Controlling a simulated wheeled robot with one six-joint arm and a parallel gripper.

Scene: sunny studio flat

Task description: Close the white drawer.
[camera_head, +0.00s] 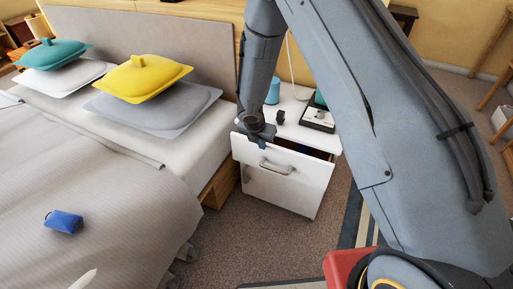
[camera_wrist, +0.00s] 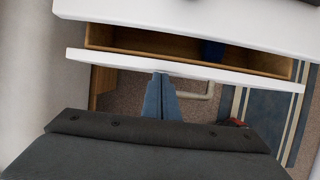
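The white drawer (camera_head: 308,171) is the upper one of a white nightstand beside the bed. It stands partly open. In the wrist view its white front (camera_wrist: 120,62) is apart from the cabinet, and its wooden inside shows between them. Its pale bar handle (camera_head: 277,168) is on the front face and also shows in the wrist view (camera_wrist: 207,91). My gripper (camera_wrist: 161,76) has its fingers together with nothing seen between them. The fingertips are at the outer side of the drawer front, left of the handle; I cannot tell whether they touch. In the head view my gripper (camera_head: 261,143) is partly hidden by the wrist.
A dark blue thing (camera_wrist: 212,50) lies inside the drawer. The nightstand top (camera_head: 290,112) holds a teal cup (camera_head: 273,91) and a dark-framed item (camera_head: 318,118). The bed (camera_head: 110,190) stands close on the left. Carpet in front of the nightstand is clear.

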